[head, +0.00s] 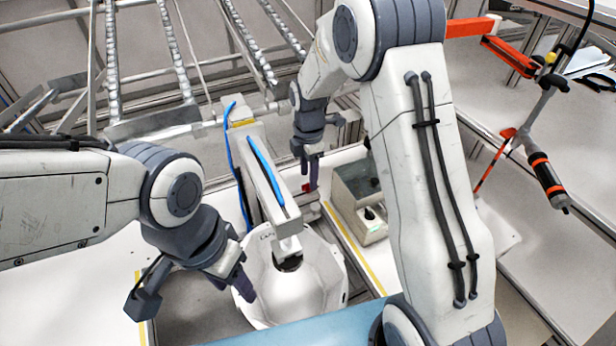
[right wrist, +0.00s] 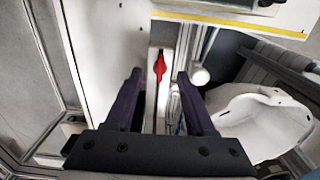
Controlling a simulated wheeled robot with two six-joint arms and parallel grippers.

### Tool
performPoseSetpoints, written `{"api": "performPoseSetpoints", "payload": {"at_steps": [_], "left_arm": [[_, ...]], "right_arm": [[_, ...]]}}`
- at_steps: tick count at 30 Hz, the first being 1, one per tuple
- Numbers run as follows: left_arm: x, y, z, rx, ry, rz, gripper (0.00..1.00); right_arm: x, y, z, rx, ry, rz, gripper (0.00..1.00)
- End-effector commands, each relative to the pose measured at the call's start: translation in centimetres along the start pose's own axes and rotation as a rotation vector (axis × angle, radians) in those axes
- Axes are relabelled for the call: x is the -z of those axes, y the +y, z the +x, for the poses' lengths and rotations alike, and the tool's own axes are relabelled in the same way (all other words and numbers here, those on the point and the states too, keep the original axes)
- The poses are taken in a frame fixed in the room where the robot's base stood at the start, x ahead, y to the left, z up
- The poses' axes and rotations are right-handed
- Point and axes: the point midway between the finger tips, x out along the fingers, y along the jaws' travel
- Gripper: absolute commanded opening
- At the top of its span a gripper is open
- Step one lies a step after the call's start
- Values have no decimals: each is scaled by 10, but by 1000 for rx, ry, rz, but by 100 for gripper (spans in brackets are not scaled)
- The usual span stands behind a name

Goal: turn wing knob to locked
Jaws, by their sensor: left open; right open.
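The red wing knob (right wrist: 159,66) sits on a narrow white bar and lies roughly along it, near the upper middle of the right wrist view. A small red part of it shows in the head view (head: 307,187). My right gripper (right wrist: 159,77) is open and empty, its two dark fingers on either side of the knob in the picture, with gaps on both sides. I cannot tell its height above the knob. In the head view, my right gripper (head: 311,172) points down close by the red part. My left gripper (head: 231,285) is open and empty beside the helmet shell.
A white helmet shell (head: 318,288) sits under a press-like column (head: 268,180) with blue hoses; it also shows in the right wrist view (right wrist: 258,118). A grey control box (head: 362,205) stands right of the knob.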

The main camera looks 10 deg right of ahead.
Motion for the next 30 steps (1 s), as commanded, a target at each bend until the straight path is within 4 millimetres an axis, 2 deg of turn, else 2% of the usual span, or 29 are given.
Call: {"api": "performPoseSetpoints", "payload": {"at_steps": [6,15,16,20,30], "left_arm": [[0,0,-5,0,0,0,50],[0,0,-4,0,0,0,50],[0,0,-4,0,0,0,50],[0,0,-4,0,0,0,50],[0,0,-5,0,0,0,50]], "right_arm": [[2,0,22,2,0,-2,55],[1,0,25,-1,0,-1,55],[1,0,25,-1,0,-1,51],[1,0,25,-1,0,-1,2],[1,0,24,0,0,20,0]]}}
